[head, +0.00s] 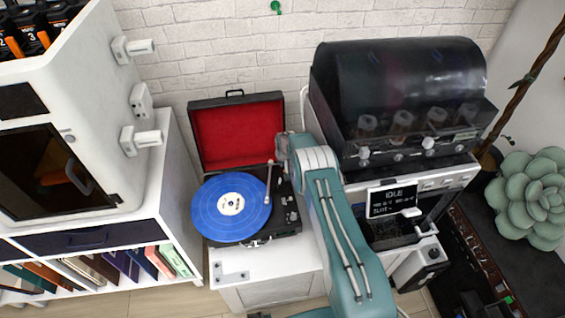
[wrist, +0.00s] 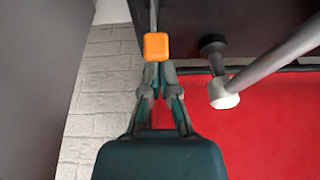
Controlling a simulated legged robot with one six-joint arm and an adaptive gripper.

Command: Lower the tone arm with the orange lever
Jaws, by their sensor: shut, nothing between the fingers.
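The orange lever (wrist: 156,45) shows in the wrist view as a square orange knob on a thin grey stem. My gripper (wrist: 158,72) is shut and empty, with its fingertips at the near edge of the knob; I cannot tell whether they touch it. The grey tone arm (wrist: 270,68) with a white end crosses at the right of the wrist view. In the head view the tone arm (head: 268,182) is at the right edge of the blue record (head: 228,192) on the turntable. My arm hides the lever and gripper fingers there.
The turntable's red-lined lid (head: 237,138) stands open behind the record. A white cabinet (head: 152,200) stands to the left. A machine with a dark dome (head: 395,85) and a small screen stands close on the right of my arm. A white brick wall closes the back.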

